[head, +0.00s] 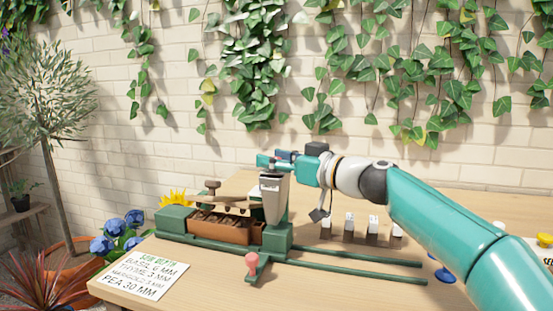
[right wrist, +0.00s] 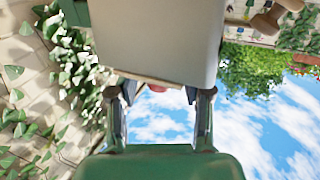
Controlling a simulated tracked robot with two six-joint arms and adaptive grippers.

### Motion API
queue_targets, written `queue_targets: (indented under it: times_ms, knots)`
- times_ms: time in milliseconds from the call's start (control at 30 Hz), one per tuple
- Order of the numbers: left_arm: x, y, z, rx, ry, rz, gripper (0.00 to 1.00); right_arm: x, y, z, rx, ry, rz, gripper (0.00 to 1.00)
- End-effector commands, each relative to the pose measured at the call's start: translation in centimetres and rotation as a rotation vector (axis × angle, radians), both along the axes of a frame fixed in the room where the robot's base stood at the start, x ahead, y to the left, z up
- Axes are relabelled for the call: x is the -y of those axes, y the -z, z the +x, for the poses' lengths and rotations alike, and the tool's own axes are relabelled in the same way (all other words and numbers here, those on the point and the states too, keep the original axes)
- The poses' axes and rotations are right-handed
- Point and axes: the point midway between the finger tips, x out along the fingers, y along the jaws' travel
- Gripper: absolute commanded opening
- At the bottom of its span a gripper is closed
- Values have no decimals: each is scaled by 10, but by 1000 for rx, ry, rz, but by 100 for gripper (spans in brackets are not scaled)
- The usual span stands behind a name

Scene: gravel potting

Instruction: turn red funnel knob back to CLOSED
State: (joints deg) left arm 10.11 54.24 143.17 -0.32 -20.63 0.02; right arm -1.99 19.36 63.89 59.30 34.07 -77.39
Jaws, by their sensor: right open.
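A pale grey funnel (head: 272,200) stands on the green machine. My right gripper (head: 268,161) is at the top of this funnel, reaching in from the right. In the right wrist view the gripper (right wrist: 160,100) is open, its fingers apart on both sides. A small red knob (right wrist: 157,88) shows between the fingers, mostly hidden behind the pale funnel body (right wrist: 160,40); I cannot tell whether the fingers touch it or which way it is turned. My left gripper is not in view.
A brown planter tray (head: 220,230) sits in the green machine. A pinkish-red ball handle (head: 252,260) sticks up at the front. Green rails (head: 350,260) run right. White-topped blocks (head: 373,224) stand behind them. A depth card (head: 138,277) lies at front left.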

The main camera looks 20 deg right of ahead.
Motion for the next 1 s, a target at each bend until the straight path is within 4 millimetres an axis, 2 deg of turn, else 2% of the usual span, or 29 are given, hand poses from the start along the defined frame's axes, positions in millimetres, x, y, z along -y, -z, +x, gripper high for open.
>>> queue_targets:
  times_ms: [33, 300, 333, 567, 733, 867, 1000]
  knots:
    - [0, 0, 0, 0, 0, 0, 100, 0, 0, 0, 0, 0, 0, 47]
    - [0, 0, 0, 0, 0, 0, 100, 0, 0, 0, 0, 0, 0, 2]
    - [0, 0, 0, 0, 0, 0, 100, 0, 0, 0, 0, 0, 0, 0]
    - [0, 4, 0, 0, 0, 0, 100, -1, 1, -1, -2, 20, -1, 0]
    - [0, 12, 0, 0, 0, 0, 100, -2, 2, -1, -3, 125, -3, 0]
    - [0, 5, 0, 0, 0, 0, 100, -2, -1, -1, -6, 226, -3, 0]
    - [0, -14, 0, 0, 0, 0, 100, -1, -3, 0, -11, 319, -4, 0]
